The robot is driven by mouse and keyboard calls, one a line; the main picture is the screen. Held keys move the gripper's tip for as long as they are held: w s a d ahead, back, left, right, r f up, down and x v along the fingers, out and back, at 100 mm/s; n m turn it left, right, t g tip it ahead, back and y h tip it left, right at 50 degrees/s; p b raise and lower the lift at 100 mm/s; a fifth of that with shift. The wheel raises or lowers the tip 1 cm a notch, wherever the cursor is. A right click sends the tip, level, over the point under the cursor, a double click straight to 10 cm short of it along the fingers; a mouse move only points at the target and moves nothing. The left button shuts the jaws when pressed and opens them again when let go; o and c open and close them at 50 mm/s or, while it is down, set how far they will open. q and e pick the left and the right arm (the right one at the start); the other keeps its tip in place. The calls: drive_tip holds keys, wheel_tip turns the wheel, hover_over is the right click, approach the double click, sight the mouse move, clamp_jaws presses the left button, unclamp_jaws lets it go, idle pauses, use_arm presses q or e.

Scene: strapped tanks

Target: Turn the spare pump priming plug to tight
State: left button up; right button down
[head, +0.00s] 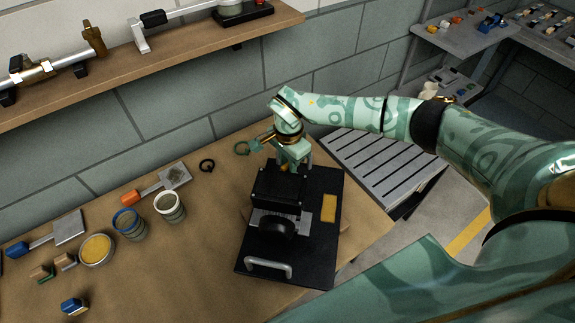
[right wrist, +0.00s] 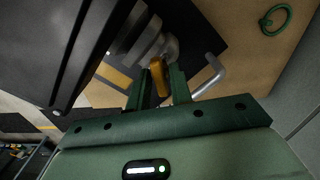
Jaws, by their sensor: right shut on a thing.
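The spare pump is a black block (head: 278,190) with a round black front (head: 276,226), on a black base plate (head: 318,248) with a pale handle and a yellow patch. My right gripper (head: 293,164) reaches down at the pump's back edge. In the right wrist view, my right gripper (right wrist: 159,88) is shut on a brass-coloured priming plug (right wrist: 158,72), beside the grey rounded part of the pump. The fingers hide part of the plug, and its turn position cannot be told. My left gripper is not in view.
A dark ring (head: 207,165) and a green ring (head: 242,148) lie near the pump. Cups (head: 170,207), scrapers (head: 178,176) and a bowl (head: 96,250) stand to the left. A wooden shelf (head: 170,58) runs above. A slatted grey surface (head: 385,165) adjoins the bench on the right.

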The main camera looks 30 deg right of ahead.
idle(0.3)
drive_tip(key=shift+r+m+p, duration=0.1)
drive_tip(key=shift+m+p, duration=0.35)
drive_tip(key=shift+m, duration=0.95)
drive_tip(key=shift+m+p, duration=0.45)
drive_tip(key=shift+m, duration=0.95)
